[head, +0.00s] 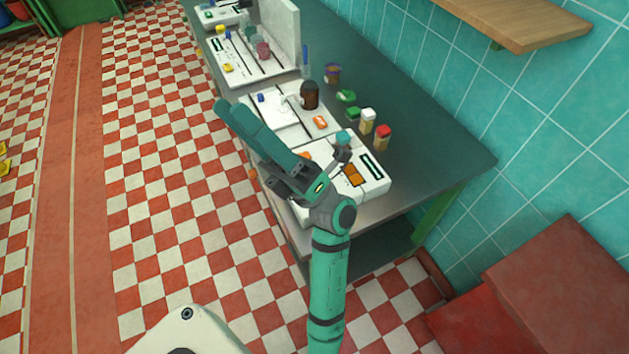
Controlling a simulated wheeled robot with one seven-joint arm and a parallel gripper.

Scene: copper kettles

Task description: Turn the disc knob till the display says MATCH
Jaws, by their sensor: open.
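The near white panel (377,187) lies on the grey table and carries a small dark display (371,166). The display's text is too small to read. Orange pieces (353,175) sit on the panel beside the display. My teal arm crosses in front of the panel's left part and hides much of it. My gripper (343,147) is small and partly hidden by my wrist; it is open, low over the panel's far side. I cannot make out the disc knob for certain, nor whether the gripper touches anything.
Bottles with white (367,119) and red (382,136) caps stand behind the panel. A dark brown jar (309,95) stands farther along the table (440,150), near other white panels (246,62). A wooden shelf (520,18) juts from the tiled wall. The table's right end is clear.

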